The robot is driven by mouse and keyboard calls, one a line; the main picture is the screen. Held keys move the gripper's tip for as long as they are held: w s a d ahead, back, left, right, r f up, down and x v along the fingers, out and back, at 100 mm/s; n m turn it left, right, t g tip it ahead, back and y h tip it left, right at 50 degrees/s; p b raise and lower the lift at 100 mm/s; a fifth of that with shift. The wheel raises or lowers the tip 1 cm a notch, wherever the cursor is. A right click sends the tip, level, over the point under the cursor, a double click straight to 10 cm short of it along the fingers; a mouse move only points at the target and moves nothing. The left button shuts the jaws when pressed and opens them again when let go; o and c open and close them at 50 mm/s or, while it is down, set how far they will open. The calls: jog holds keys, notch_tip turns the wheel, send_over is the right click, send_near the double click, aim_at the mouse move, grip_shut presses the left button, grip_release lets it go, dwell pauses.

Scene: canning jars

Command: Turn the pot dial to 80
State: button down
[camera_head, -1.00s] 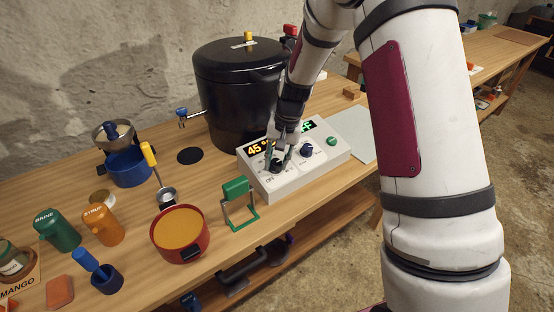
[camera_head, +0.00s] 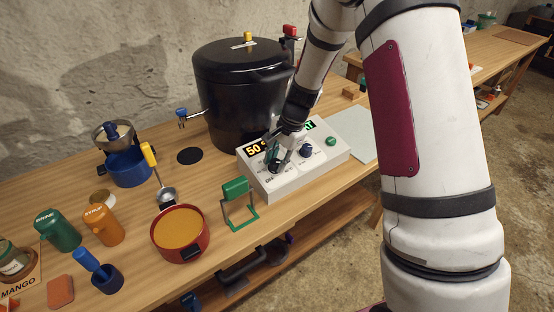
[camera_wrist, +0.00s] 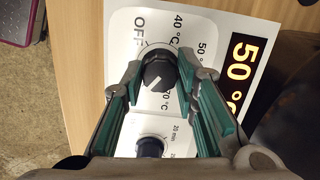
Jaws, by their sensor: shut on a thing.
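The white control box (camera_head: 320,160) stands on the bench in front of the large black pot (camera_head: 235,105). Its left display (camera_head: 256,150) reads 50, and the wrist view shows 50 °C on the display (camera_wrist: 242,72). My gripper (camera_head: 276,161) reaches down onto the box's left dial. In the wrist view, the black pot dial (camera_wrist: 158,74) sits between my green-padded fingers, which are shut on it. Printed marks OFF, 40 °C, 50 and 70 °C show around it. Part of the scale is hidden by a finger.
A second dark blue dial (camera_head: 306,150) and a green button (camera_head: 331,141) sit right of my gripper on the box. A green stand (camera_head: 237,190) is close in front-left. A red pan (camera_head: 180,232) and a ladle (camera_head: 166,195) are farther left.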

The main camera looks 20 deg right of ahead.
dwell(0.4)
jog(key=c, duration=1.2)
grip_release()
jog(key=shift+c, duration=0.2)
jog(key=shift+r, duration=0.15)
jog(key=v, duration=1.1)
jog(key=shift+r, duration=0.35)
